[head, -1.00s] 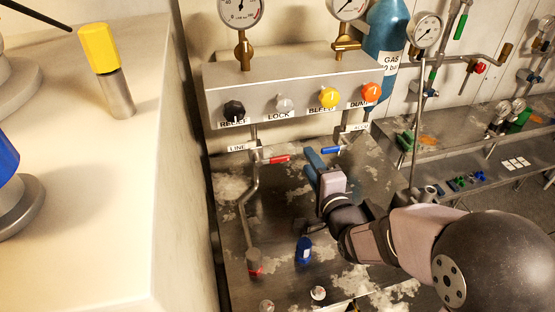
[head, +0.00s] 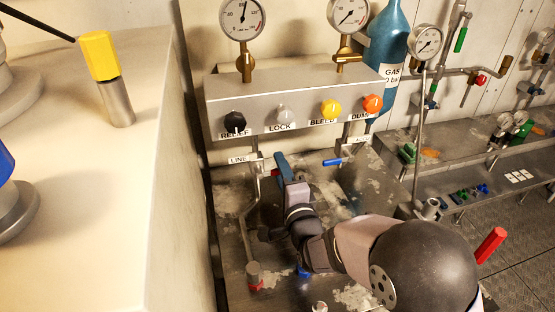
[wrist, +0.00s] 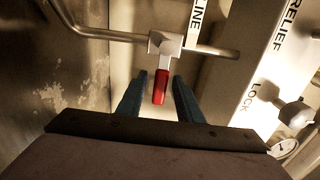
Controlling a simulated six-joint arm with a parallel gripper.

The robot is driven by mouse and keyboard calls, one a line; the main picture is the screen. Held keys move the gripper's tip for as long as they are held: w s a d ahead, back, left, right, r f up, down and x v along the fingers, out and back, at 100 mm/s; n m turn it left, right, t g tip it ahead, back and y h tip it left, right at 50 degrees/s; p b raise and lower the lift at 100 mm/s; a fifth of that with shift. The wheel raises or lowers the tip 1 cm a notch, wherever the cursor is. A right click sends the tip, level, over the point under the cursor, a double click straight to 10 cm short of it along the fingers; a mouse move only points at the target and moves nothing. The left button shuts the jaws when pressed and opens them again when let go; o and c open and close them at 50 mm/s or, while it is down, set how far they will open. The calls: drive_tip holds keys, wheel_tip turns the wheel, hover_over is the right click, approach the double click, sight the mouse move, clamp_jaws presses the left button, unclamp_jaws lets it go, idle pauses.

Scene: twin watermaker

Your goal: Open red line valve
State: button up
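The red line valve shows in the wrist view as a short red lever (wrist: 160,87) hanging from a pale metal valve body (wrist: 165,43) on a pipe, beside the LINE label (wrist: 197,22). My gripper (wrist: 159,80) is open, with one blue finger on each side of the lever. A gap shows on both sides, so the fingers do not appear to touch it.
A blue valve lever (head: 333,162) is to the right. Above is the panel (head: 220,88) with black, grey, yellow and orange knobs. A vertical pipe (head: 246,215) runs down left of my gripper.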

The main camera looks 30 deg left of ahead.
drive_tip(key=shift+p+x, duration=0.3)
drive_tip(key=shift+x, duration=1.35)
clamp_jaws()
